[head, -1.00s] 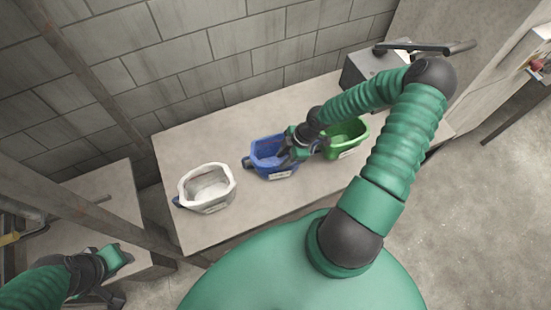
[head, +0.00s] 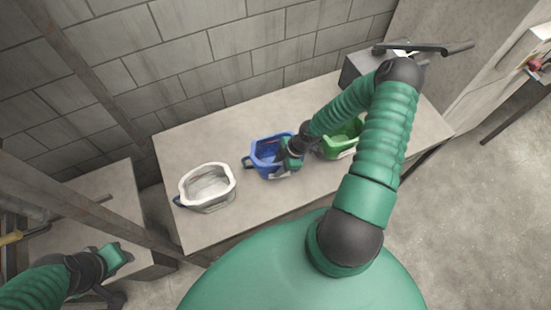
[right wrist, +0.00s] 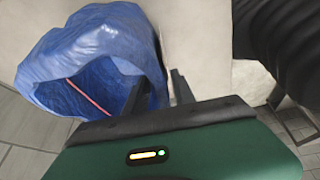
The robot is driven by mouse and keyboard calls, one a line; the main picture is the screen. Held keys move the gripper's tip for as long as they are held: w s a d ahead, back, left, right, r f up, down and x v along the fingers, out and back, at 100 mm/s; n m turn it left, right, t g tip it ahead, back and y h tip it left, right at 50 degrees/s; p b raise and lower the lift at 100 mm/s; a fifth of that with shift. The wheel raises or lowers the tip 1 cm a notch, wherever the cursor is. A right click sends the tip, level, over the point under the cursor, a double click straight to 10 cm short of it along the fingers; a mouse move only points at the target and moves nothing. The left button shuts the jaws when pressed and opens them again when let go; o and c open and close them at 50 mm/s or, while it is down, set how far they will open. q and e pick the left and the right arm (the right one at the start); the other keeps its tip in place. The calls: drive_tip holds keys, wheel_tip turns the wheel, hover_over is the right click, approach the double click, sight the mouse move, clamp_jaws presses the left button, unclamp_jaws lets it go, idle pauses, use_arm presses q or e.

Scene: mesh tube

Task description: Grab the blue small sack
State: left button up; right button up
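The blue small sack (head: 264,152) stands open on the table, between a white container and a green one. It also shows large at the left of the right wrist view (right wrist: 85,50), with a thin red line inside. My right gripper (head: 287,168) is at the sack's right side. In the right wrist view its two dark fingers (right wrist: 158,92) are apart, one over the sack's mouth and one outside it, with the sack's right rim between them. My left gripper (head: 112,292) is at the lower left, far from the sack; its fingers are unclear.
A white container (head: 207,187) stands left of the sack and a green one (head: 341,138) close on its right. A grey box (head: 362,72) sits at the table's (head: 215,128) far right. A block wall (head: 210,60) runs behind. A metal post crosses at left.

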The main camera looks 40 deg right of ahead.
clamp_jaws()
idle(1.5)
